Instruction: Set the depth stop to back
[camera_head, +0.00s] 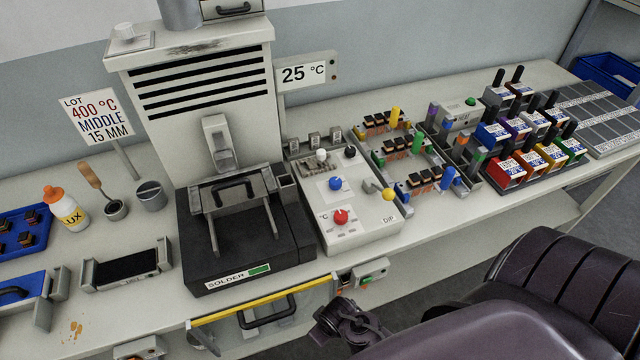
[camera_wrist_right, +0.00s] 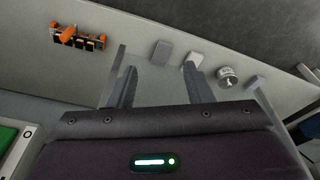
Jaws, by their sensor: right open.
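The grey control box (camera_head: 360,205) stands right of the black solder pot (camera_head: 245,235) in the head view. My left gripper is not in view.
A lot sign (camera_head: 96,117) reads 400 °C, MIDDLE, 15 MM. Board fixtures (camera_head: 395,145) and coloured bins (camera_head: 506,172) stand to the right. A yellow-edged drawer front (camera_head: 262,305) is below the bench edge. My right arm fills the lower right.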

